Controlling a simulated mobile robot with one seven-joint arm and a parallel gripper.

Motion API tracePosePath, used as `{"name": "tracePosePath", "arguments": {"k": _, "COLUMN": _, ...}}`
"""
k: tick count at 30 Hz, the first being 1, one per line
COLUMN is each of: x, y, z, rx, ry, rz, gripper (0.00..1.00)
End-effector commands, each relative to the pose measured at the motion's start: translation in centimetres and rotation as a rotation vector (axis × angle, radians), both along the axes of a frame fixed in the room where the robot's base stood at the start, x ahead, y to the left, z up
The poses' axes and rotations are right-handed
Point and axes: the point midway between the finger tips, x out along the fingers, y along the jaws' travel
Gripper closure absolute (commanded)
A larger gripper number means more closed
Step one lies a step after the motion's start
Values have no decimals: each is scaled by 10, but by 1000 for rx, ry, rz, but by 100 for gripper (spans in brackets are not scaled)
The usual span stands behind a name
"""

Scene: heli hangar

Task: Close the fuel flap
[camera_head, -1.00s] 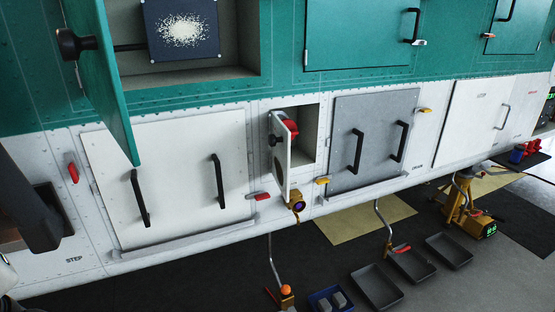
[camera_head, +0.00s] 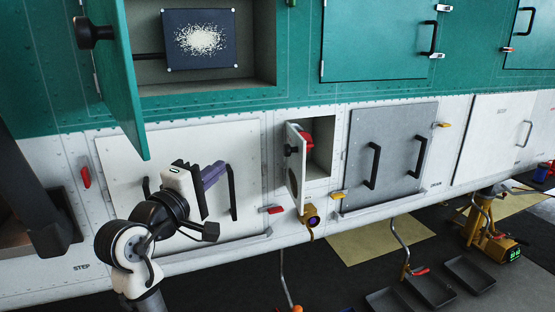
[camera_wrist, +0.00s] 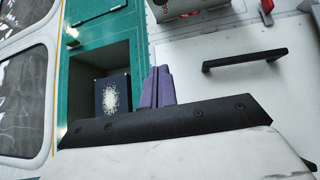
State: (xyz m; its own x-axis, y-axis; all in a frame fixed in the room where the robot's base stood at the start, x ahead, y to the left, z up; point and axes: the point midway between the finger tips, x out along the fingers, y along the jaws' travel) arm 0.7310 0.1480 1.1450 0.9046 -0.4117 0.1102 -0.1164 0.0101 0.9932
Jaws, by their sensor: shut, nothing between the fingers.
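The fuel flap (camera_head: 296,165) is a small white door in the white lower hull. It stands open, swung out on the left side of a grey recess (camera_head: 322,135). A red cap (camera_head: 307,140) shows at the recess, partly behind the flap. My gripper (camera_head: 220,170) is left of the flap, in front of the large white panel (camera_head: 125,165), with clear space between it and the flap. Its purple fingers are together and empty. The fingers also show in the wrist view (camera_wrist: 157,85).
A large green door (camera_head: 110,85) stands open at upper left, beside a compartment with a speckled dark panel (camera_head: 200,40). Black handles (camera_head: 232,192) stick out from the white panel behind my gripper. A brass valve (camera_head: 311,221) hangs below the flap. Trays (camera_head: 470,275) lie on the floor.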

Motion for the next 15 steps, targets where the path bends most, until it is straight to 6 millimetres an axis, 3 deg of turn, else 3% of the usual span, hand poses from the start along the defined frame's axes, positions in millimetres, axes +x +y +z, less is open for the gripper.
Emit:
{"name": "tracePosePath", "arguments": {"k": 3, "x": 1, "y": -16, "z": -13, "rx": -29, "ry": 88, "rz": -85, "gripper": 100}}
{"name": "tracePosePath", "arguments": {"k": 8, "x": 11, "y": -27, "z": -15, "rx": -36, "ry": 113, "rz": -108, "gripper": 100}}
{"name": "tracePosePath", "arguments": {"k": 15, "x": 51, "y": -50, "z": -11, "rx": -36, "ry": 112, "rz": -107, "gripper": 100}}
